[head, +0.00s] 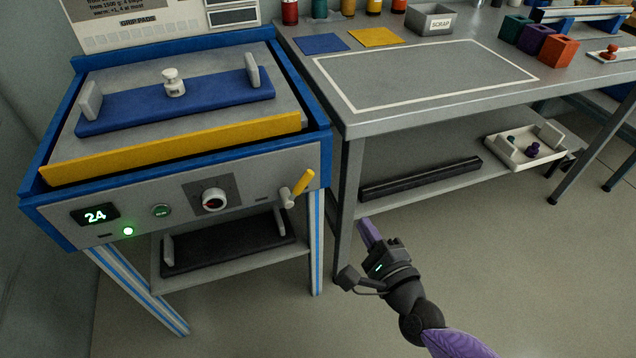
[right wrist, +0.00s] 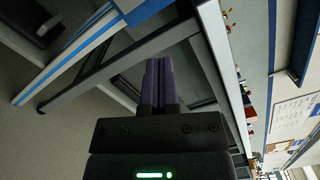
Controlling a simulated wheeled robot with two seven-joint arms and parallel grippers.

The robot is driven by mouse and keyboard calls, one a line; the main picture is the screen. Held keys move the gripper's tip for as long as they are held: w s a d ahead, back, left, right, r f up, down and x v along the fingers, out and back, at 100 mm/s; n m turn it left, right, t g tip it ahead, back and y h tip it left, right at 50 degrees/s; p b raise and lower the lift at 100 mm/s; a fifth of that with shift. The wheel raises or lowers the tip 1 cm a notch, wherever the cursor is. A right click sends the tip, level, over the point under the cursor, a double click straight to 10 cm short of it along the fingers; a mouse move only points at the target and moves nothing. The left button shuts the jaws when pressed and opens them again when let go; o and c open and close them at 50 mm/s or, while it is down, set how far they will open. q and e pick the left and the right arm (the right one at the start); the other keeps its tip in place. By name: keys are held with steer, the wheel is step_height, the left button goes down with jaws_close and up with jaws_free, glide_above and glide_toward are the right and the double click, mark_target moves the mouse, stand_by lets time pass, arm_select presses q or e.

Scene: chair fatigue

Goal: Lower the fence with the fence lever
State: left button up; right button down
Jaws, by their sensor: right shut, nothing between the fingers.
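The fence lever (head: 300,186) is a yellow handle on a grey pivot at the right end of the machine's front panel, tilted up to the right. The fence (head: 175,148) is a long yellow bar along the front edge of the machine's top, standing above the panel. My right gripper (head: 367,229) is below and to the right of the lever, apart from it, in front of the table leg. Its purple fingers are closed together and empty, as the right wrist view (right wrist: 158,85) also shows. The lever is not clearly visible in the right wrist view. My left gripper is not in view.
The machine's panel has a display (head: 95,215) reading 24, a lit green lamp (head: 128,231) and a dial (head: 214,200). A blue plate (head: 215,98) with grey blocks lies on top. The grey workbench (head: 300,50) stands to the right. Open floor lies in front.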

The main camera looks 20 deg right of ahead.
mark_target(300, 186)
steer(key=w+a, duration=0.1)
steer(key=w, duration=0.2)
steer(key=w+a+r, duration=0.1)
steer(key=w+a, duration=0.1)
steer(key=w, duration=0.2)
steer(key=w+a, duration=0.1)
steer(key=w, duration=0.2)
steer(key=shift+w+a+r, duration=0.25)
steer(key=shift+w+r, duration=0.05)
steer(key=shift+r, duration=0.1)
steer(key=shift+a+r+n, duration=0.15)
steer(key=shift+r+n, duration=0.05)
steer(key=shift+n, duration=0.2)
